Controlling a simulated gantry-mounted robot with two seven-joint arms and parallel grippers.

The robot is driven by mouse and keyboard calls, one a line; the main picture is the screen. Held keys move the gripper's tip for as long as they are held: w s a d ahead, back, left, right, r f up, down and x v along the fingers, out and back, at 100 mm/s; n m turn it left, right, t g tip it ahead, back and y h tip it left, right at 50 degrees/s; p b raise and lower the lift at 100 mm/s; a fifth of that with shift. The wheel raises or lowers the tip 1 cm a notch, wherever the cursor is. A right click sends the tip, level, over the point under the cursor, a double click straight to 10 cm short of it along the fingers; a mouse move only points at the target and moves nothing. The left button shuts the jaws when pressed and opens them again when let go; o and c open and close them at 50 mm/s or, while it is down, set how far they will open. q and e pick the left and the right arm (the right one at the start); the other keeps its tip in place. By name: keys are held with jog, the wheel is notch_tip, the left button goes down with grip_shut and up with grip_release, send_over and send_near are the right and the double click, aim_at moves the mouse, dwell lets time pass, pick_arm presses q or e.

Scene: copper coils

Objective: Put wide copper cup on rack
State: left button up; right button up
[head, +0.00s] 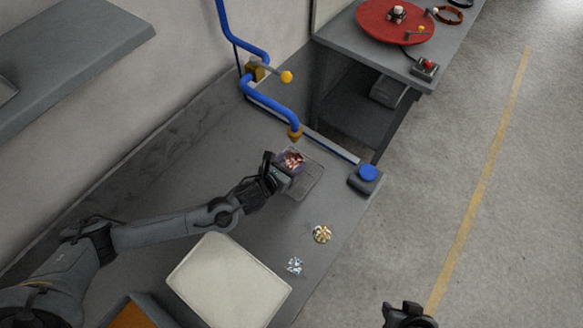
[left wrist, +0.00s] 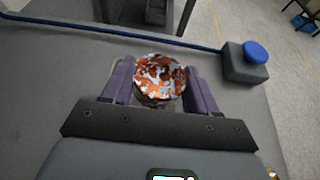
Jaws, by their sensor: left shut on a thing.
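The copper cup (left wrist: 160,78), round with a mottled orange and pale surface, sits between the two fingers of my left gripper (left wrist: 160,88) in the left wrist view. In the head view the cup (head: 292,161) is at the tip of my left gripper (head: 283,168), over the wire rack (head: 309,182) below the blue pipe. The gripper is shut on the cup. I cannot tell whether the cup touches the rack. My right gripper (head: 408,314) shows only in part at the bottom edge of the head view, and its fingers cannot be made out.
A blue button on a dark box (head: 365,178) stands right of the rack. The blue pipe (head: 270,102) with a brass end hangs just behind it. A gold piece (head: 322,234), a silvery piece (head: 294,265) and a pale tray (head: 228,281) lie nearer on the grey table.

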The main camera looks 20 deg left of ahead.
aim_at(292, 168)
pick_arm(q)
jog(key=shift+f, duration=2.05)
jog(key=shift+f+b, duration=0.2)
jog(key=shift+b, duration=0.1)
jog(key=o, duration=1.1)
jog(key=shift+c, duration=0.2)
jog(key=shift+r, duration=0.15)
